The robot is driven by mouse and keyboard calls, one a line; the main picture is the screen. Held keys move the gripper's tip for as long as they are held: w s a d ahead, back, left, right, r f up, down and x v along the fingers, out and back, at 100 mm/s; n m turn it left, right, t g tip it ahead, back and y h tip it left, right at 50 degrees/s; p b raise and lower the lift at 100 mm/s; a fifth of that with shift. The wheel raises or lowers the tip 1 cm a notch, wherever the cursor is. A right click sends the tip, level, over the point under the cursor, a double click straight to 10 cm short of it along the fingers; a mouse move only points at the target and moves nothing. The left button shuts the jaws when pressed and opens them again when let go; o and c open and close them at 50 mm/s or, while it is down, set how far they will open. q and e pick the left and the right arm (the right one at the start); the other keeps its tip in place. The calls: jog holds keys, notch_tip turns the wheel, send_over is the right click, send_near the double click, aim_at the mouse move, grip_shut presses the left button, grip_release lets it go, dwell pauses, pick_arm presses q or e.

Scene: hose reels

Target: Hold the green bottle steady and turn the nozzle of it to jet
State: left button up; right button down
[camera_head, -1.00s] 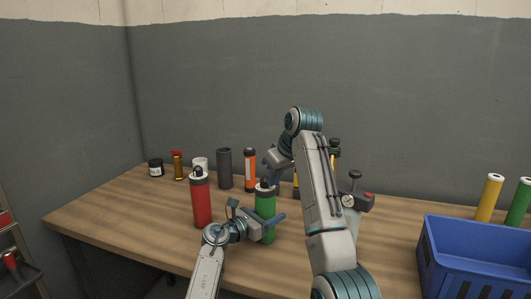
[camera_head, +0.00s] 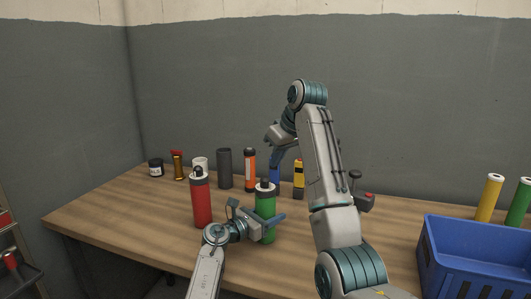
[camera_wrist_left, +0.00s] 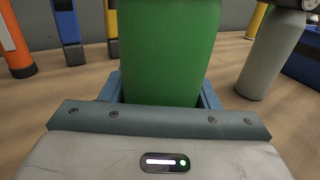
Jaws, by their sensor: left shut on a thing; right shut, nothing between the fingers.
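The green bottle (camera_head: 265,206) stands upright on the table, with a dark nozzle (camera_head: 265,183) on top. My left gripper (camera_head: 267,222) is shut around the bottle's body from the front. In the left wrist view the green body (camera_wrist_left: 170,50) fills the space between the fingers; its top is out of that view. My right gripper (camera_head: 277,157) is shut and empty, fingers pointing down, above and apart from the nozzle. The nozzle's setting is too small to read.
A red bottle (camera_head: 201,201) stands close left of the green one. Behind are a dark grey cylinder (camera_head: 224,168), an orange tube (camera_head: 250,168), a blue one (camera_head: 275,181) and a yellow one (camera_head: 299,180). A blue crate (camera_head: 478,262) stands at right. The table's front left is clear.

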pick_arm(q)
jog(key=o, duration=1.3)
jog(key=shift+c, duration=0.2)
jog(key=shift+a, duration=0.1)
